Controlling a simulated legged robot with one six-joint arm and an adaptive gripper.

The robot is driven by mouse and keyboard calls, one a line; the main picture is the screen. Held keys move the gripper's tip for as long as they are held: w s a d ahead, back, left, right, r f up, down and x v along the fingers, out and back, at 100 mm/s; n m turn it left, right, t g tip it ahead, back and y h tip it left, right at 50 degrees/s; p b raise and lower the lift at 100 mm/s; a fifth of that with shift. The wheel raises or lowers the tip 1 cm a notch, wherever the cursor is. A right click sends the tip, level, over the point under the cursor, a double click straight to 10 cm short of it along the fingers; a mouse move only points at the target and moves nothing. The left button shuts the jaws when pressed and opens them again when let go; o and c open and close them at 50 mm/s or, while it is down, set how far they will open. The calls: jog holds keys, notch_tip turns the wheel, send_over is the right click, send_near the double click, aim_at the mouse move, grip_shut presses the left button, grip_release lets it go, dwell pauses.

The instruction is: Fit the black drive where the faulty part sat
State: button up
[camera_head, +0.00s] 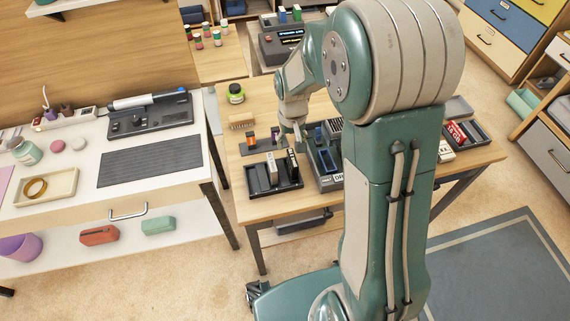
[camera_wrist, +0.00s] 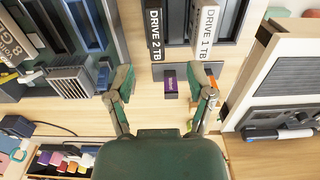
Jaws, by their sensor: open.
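The black drive (camera_wrist: 154,28), marked DRIVE 2 TB, stands beside a white drive (camera_wrist: 204,28), marked DRIVE 1 TB, in a dark slotted tray (camera_wrist: 186,54). This tray (camera_head: 284,192) also shows on the wooden table in the head view. My gripper (camera_wrist: 165,85) is open and empty, pointing down near the tray's far edge. Its fingers (camera_head: 290,137) are small in the head view. A small purple block (camera_wrist: 170,79) lies on a dark mat between and below the fingertips. A grey unit with blue slots (camera_wrist: 82,22) stands beside the tray. I cannot identify the faulty part.
An orange block (camera_head: 250,139) is near the fingers. My arm hides much of the table. A white bench (camera_head: 60,205) stands at left, with a dark ribbed pad (camera_head: 150,162).

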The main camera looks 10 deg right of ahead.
aim_at(290, 157)
notch_tip(290, 157, down, 6)
jog(key=shift+a+r, duration=0.1)
jog(key=shift+r, duration=0.15)
jog(key=f, duration=0.5)
jog(key=shift+d+f, duration=0.3)
jog(key=shift+f, duration=0.1)
grip_shut()
